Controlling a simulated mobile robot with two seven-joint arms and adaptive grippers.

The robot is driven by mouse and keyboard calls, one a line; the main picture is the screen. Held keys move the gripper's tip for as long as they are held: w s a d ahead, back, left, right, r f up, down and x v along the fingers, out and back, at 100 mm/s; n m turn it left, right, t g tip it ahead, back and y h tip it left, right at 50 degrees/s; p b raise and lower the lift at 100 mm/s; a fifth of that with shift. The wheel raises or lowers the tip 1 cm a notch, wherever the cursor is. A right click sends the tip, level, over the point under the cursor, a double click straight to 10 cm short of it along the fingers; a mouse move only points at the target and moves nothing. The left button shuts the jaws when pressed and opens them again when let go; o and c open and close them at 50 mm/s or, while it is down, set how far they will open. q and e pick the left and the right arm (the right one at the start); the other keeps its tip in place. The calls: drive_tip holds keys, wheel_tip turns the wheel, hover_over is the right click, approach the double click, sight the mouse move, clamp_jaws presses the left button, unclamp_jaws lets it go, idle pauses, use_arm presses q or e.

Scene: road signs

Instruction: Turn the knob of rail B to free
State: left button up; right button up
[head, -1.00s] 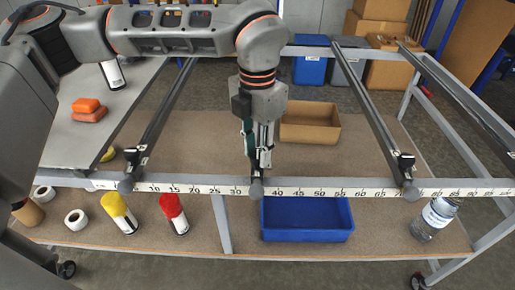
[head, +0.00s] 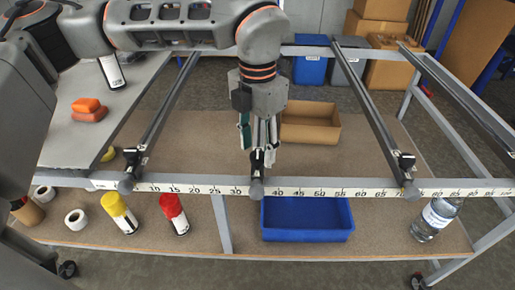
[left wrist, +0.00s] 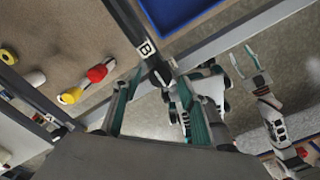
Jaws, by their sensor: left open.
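Rail B is the middle rail; its round front end (head: 257,190) sits at the ruler strip, just under the 35 region. In the left wrist view its white "B" label (left wrist: 146,48) shows, with the dark rail end and knob area (left wrist: 162,74) below it. My left gripper (head: 258,142) hangs over that front end. In the left wrist view its teal fingers stand apart on either side of the rail end (left wrist: 158,100), open. I cannot make out the knob's setting. My right gripper (left wrist: 243,62) shows in the left wrist view, its fingers apart and empty.
Two other rails stand left (head: 165,115) and right (head: 375,110), with dark clamps at their front ends. The ruler strip (head: 330,193) runs along the front. Below lie a blue bin (head: 307,232), spray cans (head: 174,213) and a bottle (head: 437,217). A cardboard box (head: 310,125) sits behind.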

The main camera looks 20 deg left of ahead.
sight(257, 154)
use_arm(q)
wheel_tip(257, 154, up, 11)
idle(0.3)
drive_tip(key=shift+s+f, duration=0.1)
drive_tip(key=shift+f, duration=0.1)
